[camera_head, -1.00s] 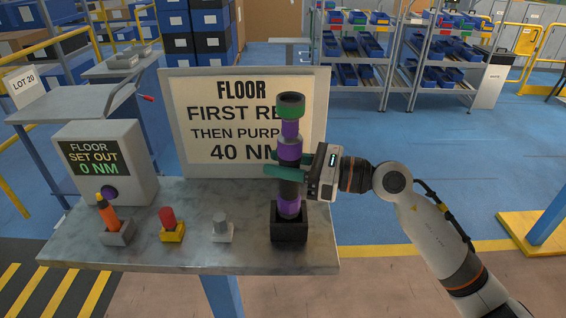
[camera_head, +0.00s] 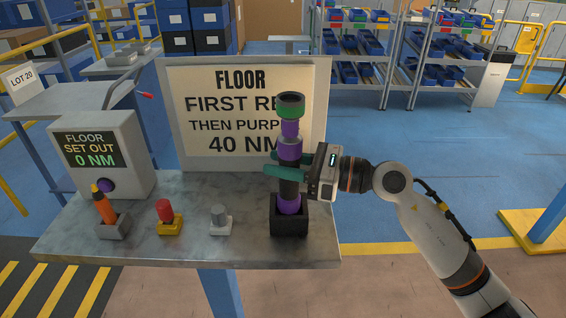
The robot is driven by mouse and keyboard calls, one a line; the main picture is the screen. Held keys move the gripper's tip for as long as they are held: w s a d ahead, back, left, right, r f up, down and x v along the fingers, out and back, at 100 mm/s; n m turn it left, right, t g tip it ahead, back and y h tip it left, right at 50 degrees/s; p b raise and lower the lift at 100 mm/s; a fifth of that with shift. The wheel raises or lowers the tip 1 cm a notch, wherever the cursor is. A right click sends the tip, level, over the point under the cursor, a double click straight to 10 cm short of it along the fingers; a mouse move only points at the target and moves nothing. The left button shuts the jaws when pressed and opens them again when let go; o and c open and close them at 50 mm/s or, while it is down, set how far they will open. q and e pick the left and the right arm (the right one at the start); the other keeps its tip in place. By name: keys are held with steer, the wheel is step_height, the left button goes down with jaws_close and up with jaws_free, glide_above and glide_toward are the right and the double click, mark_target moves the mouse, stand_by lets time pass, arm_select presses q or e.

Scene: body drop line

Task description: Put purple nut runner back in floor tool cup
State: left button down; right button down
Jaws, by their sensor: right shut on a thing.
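The purple nut runner (camera_head: 290,150) is a tall upright tool with purple and dark sections and a green-and-black top. Its lower end is in the black tool cup (camera_head: 289,224) at the right end of the bench. My right gripper (camera_head: 280,170) comes from the right and is shut around the middle of the nut runner, with green fingers. How deep the tool sits inside the cup is hidden by the cup wall. My left gripper is not in view.
Behind are the display box (camera_head: 100,155), reading 0 NM, and the sign (camera_head: 230,120), reading 40 NM.

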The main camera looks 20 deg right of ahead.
steer(key=shift+f+b, duration=1.15)
steer(key=shift+b, duration=0.15)
stand_by(0.4)
steer(key=c, duration=0.9)
jaws_free()
steer(key=shift+s, duration=0.1)
steer(key=shift+f, duration=0.2)
steer(key=shift+s+d+f+b, duration=0.1)
steer(key=shift+s+d+b, duration=0.05)
steer(key=shift+d+b, duration=0.3)
steer(key=b+v, duration=0.4)
steer(key=v, duration=0.2)
steer(key=shift+s, duration=0.1)
